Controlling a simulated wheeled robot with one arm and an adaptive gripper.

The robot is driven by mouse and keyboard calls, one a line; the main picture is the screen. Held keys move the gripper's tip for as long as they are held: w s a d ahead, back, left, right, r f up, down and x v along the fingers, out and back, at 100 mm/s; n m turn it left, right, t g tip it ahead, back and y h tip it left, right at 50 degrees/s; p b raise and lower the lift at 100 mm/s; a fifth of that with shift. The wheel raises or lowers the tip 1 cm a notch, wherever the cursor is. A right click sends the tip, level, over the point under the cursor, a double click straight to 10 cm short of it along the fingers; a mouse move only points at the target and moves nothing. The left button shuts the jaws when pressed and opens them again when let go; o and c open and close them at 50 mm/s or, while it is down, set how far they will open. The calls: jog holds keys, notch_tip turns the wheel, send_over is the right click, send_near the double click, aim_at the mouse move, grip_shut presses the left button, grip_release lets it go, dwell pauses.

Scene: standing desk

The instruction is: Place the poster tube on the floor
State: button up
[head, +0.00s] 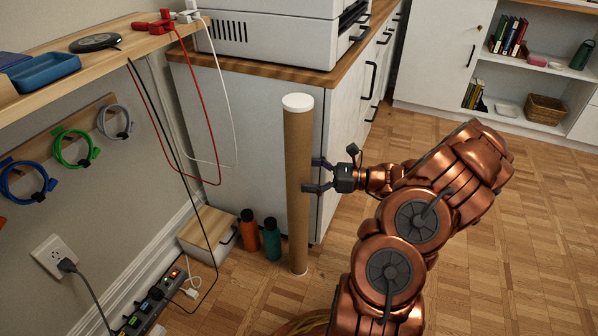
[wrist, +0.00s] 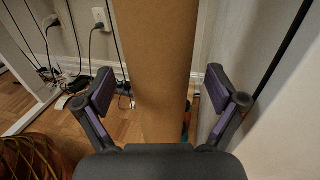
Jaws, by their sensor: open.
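The poster tube (head: 297,220) is a tall brown cardboard cylinder with a white cap on top. It stands upright, its lower end at the wooden floor (head: 470,270), in front of the grey cabinet side. My gripper (head: 318,176) is open at about the tube's mid-height, on its right side in the head view. In the wrist view the tube (wrist: 155,65) rises between the two open fingers (wrist: 158,92), with a gap showing on each side. Whether the palm touches the tube is hidden.
An orange bottle (head: 248,231) and a teal bottle (head: 272,239) stand left of the tube's foot, beside a small box (head: 208,232). A power strip (head: 148,308) with cables lies at lower left. A white cabinet (head: 345,150) stands close behind. Open floor spreads to the right.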

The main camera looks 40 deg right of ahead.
jog(key=p+v, duration=0.2)
jog(key=v, duration=0.7)
jog(key=shift+p, duration=0.35)
jog(key=shift+s, duration=0.15)
